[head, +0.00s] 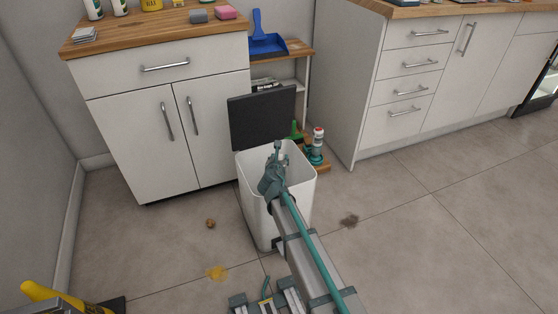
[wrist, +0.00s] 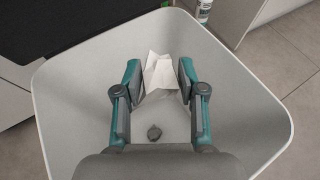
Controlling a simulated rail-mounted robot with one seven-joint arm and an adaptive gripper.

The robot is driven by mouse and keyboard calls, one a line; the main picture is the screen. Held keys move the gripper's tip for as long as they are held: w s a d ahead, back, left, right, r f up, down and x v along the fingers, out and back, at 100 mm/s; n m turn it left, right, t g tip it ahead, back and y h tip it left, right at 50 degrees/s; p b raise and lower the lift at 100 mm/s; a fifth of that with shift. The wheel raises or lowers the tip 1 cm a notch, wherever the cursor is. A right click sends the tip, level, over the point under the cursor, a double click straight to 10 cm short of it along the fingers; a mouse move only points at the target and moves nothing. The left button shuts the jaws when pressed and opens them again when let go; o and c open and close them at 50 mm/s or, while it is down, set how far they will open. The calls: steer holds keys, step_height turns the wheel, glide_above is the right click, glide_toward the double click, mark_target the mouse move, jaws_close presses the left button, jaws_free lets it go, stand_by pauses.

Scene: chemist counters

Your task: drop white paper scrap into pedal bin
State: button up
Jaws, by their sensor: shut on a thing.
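The white paper scrap (wrist: 160,74) is a crumpled, folded piece held between the fingertips of my gripper (wrist: 159,80) in the wrist view. My gripper (head: 273,170) is shut on it and points down into the mouth of the pedal bin. The white pedal bin (head: 255,207) stands on the floor with its dark lid (head: 262,118) raised at the back. In the wrist view the bin's rim (wrist: 281,118) surrounds the gripper. The scrap cannot be made out in the head view.
Bottles (head: 317,147) stand behind the bin. A white cabinet (head: 150,130) is at back left.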

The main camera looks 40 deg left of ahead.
steer(key=shift+f, duration=0.1)
steer(key=o, duration=0.8)
steer(key=v, duration=1.2)
